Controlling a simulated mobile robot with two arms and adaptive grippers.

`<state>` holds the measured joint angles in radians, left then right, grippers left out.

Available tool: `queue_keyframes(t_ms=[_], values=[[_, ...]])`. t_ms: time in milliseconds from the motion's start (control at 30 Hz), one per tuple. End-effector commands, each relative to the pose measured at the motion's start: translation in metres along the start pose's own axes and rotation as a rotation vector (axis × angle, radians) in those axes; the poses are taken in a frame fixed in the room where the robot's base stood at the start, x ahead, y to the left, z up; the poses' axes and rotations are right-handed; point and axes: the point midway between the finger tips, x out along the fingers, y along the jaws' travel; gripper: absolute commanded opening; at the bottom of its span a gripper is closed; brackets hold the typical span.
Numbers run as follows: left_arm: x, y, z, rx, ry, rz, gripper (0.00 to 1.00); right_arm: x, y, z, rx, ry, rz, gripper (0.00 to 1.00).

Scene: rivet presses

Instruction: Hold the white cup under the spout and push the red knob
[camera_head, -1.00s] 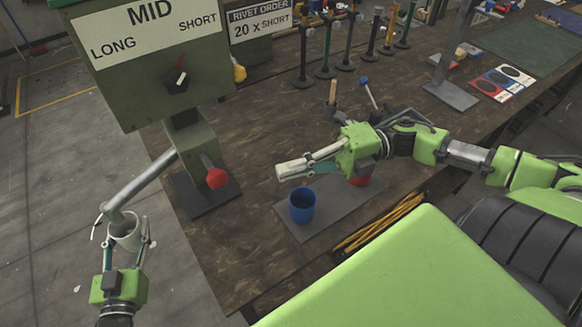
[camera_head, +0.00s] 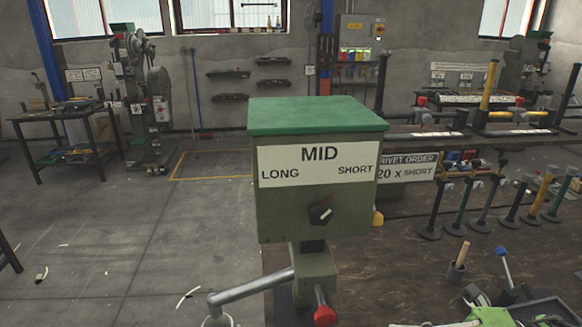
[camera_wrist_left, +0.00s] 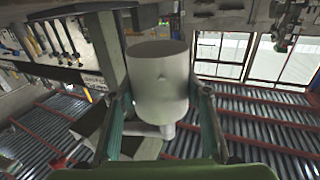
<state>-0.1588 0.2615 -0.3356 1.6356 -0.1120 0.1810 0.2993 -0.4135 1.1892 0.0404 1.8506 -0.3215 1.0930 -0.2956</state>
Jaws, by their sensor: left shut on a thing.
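The rivet machine (camera_head: 315,200) is a green box with a LONG, MID, SHORT label and a dial (camera_head: 322,211). Its grey spout (camera_head: 250,286) bends down at the lower left, and the red knob (camera_head: 324,316) is at the bottom edge. The white cup (camera_wrist_left: 158,78) is between the fingers of my left gripper (camera_wrist_left: 160,95), which is shut on it. In the upside-down left wrist view, the spout's bent end (camera_wrist_left: 166,130) is at the cup's mouth. In the head view only the cup's rim (camera_head: 217,321) shows. My right gripper (camera_head: 432,324) is mostly cut off at the bottom right.
A rivet order sign (camera_head: 407,168) reads 20 x SHORT. Several coloured rivet posts (camera_head: 465,205) stand on the dark workbench (camera_head: 390,235) at right. A wooden-handled tool (camera_head: 459,262) stands upright near my right arm. The floor left of the machine is open.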

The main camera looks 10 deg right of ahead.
Motion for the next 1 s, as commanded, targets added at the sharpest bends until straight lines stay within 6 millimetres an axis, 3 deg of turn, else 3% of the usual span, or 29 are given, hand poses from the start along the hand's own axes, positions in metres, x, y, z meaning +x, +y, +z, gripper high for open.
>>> queue_keyframes(t_ms=[1000], values=[[-0.074, 0.031, 0.007, 0.000, 0.001, -0.001, 0.22, 0.000, 0.022, 0.000, 0.000, 0.000, 0.000, 0.00]])
